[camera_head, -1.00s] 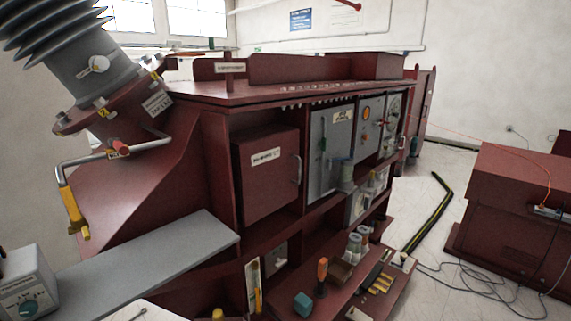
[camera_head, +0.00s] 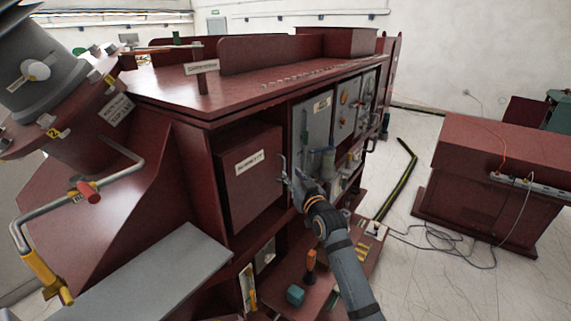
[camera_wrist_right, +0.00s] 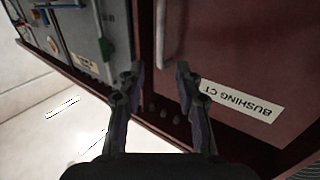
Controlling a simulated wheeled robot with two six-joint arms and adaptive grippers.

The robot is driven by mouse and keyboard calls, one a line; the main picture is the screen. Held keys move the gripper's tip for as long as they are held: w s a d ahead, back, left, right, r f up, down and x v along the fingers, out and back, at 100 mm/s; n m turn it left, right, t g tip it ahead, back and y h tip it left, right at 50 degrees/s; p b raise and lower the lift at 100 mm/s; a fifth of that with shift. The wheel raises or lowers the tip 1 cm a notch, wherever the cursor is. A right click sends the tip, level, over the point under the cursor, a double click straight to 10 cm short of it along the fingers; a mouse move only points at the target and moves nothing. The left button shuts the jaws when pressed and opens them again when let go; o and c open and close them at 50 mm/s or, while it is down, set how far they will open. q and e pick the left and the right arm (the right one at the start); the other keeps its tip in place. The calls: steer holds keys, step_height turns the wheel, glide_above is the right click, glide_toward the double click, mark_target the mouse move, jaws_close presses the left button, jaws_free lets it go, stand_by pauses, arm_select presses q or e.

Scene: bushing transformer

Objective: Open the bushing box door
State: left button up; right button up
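The bushing box door (camera_head: 252,190) is a dark red panel with a white label. It looks shut in the head view. Its upright metal handle (camera_head: 283,165) is at the door's right edge. My right gripper (camera_head: 291,178) is at the handle, partly overlapping its lower end. In the right wrist view, the door (camera_wrist_right: 225,60) is upside down with the label "BUSHING CT". The handle (camera_wrist_right: 162,35) shows ahead of and between the spread fingers of my right gripper (camera_wrist_right: 157,74). The fingers are open; whether they touch the handle is unclear. My left gripper is not in view.
A grey panel (camera_head: 312,125) with its own handle stands right of the door. Below is a shelf with an orange-handled tool (camera_head: 310,262) and a teal block (camera_head: 295,294). A grey slab (camera_head: 160,280) juts out at the lower left.

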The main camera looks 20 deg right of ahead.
mark_target(284, 166)
steer(key=w, duration=0.3)
steer(key=w+p, duration=0.1)
steer(key=w, duration=0.1)
steer(key=shift+w+a, duration=0.15)
steer(key=shift+a, duration=0.15)
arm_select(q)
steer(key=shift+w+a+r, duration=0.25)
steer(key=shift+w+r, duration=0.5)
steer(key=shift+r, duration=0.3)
arm_select(e)
steer(key=shift+w, duration=0.45)
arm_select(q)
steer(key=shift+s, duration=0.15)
arm_select(e)
jaws_close()
